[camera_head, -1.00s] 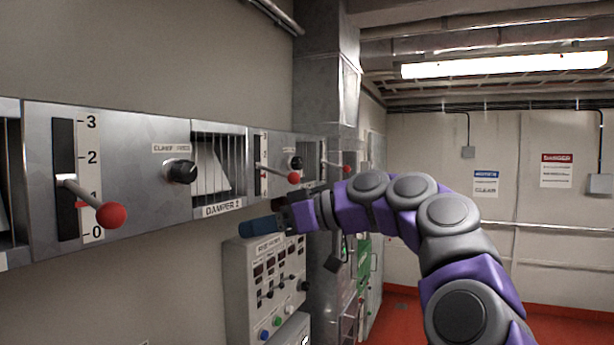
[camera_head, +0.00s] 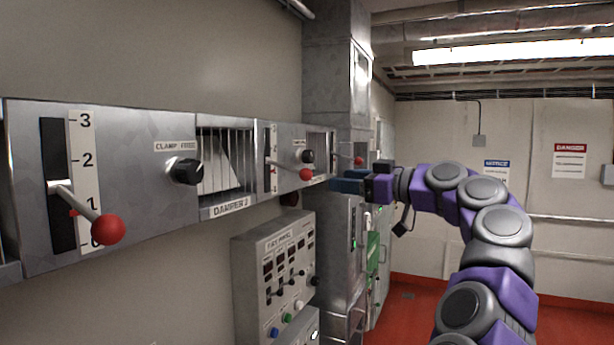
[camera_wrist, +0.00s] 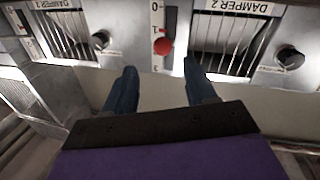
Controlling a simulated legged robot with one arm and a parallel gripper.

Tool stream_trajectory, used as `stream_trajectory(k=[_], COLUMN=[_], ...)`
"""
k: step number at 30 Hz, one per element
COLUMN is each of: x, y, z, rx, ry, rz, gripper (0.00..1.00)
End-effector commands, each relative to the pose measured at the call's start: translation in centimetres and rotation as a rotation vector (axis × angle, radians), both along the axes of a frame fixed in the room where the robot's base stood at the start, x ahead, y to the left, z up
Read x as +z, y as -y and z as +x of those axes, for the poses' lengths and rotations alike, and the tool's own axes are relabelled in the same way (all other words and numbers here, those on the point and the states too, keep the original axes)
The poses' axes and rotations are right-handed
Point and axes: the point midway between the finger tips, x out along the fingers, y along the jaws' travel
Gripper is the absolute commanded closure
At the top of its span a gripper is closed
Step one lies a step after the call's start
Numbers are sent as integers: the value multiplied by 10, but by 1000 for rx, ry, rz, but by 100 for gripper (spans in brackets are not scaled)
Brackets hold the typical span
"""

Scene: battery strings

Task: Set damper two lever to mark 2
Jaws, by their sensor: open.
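The nearest lever, with a red ball (camera_head: 108,229), is at the left in the head view, beside a 0–3 scale. Its arm leaves the slot between marks 1 and 2; the exact reading is unclear. The plate labelled DAMPER 2 (camera_head: 229,206) is right of it on the same panel. My gripper (camera_head: 336,184) is open and empty, well to the right of this lever. In the upside-down wrist view, my gripper (camera_wrist: 163,78) faces another red-balled lever (camera_wrist: 162,46), which shows beyond and between its fingers, apart from them.
A black clamp knob (camera_head: 187,171) sticks out between the near lever and the barred vent. A grey control box (camera_head: 274,270) projects from the wall below. A further red-balled lever (camera_head: 358,160) is beyond. Red floor (camera_head: 405,300) is open at the right.

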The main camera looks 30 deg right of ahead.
Motion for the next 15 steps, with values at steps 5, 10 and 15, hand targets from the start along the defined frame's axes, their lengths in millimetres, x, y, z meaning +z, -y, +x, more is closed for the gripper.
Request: stream_trajectory(k=[5,10,15], x=[1,3,2], y=[-18,-32,-44], z=[32,61,84], rx=[2,0,1], ry=[-3,-1,-1], rz=[-2,-3,-3], gripper=[44,44,44])
